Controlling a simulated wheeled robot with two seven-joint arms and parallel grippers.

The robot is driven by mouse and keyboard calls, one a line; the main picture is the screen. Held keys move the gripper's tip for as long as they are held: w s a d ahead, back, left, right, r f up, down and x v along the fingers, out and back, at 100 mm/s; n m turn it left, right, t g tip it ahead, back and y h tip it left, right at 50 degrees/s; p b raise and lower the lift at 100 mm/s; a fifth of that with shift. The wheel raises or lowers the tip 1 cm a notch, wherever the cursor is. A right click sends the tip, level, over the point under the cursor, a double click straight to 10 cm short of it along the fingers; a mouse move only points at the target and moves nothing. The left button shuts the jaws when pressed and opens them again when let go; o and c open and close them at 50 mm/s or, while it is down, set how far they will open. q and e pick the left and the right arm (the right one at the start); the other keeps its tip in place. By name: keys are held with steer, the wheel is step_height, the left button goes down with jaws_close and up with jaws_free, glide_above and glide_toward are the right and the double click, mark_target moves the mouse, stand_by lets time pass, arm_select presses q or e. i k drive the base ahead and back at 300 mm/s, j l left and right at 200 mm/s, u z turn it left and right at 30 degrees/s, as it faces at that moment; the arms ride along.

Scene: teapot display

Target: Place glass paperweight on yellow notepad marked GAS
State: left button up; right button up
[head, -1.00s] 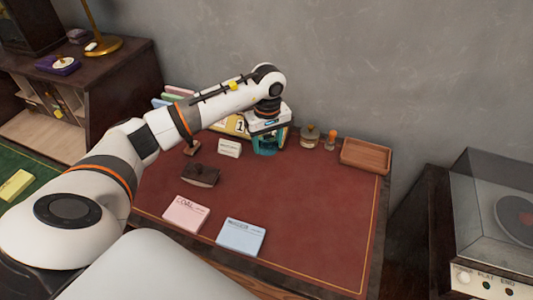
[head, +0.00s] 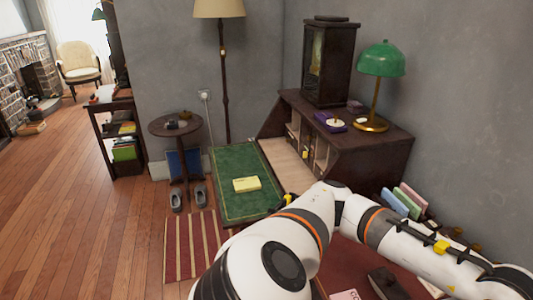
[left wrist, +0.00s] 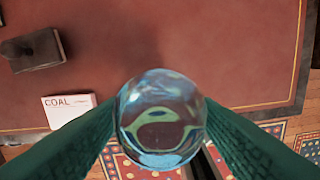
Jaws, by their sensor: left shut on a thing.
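The glass paperweight (left wrist: 161,112) is a clear round ball with blue and green tints in the left wrist view. My left gripper (left wrist: 160,122) is shut on it, with a green finger on each side, and holds it over the red desk top. In the head view the gripper and paperweight are out of frame past the right edge. A yellow notepad (head: 246,185) lies flat on the green leather surface (head: 232,161), well to the left of my arm. Its lettering is too small to read. My right gripper is not in view.
A pink-white pad marked COAL (left wrist: 68,108) and a dark blotter (left wrist: 33,50) lie on the red desk top (left wrist: 220,40). A dark desk hutch with a green lamp (head: 380,62) stands behind the green surface. The green surface around the notepad is clear.

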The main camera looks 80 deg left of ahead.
mark_target(248, 182)
steer(key=j+u, duration=0.15)
steer(key=u, duration=0.25)
steer(key=j+u, duration=0.1)
steer(key=u, duration=0.25)
steer(key=j+u, duration=0.1)
steer(key=u, duration=0.3)
steer(key=i+j+u, duration=0.1)
steer(key=u, duration=0.3)
steer(key=i+j, duration=0.6)
steer(key=j, duration=0.2)
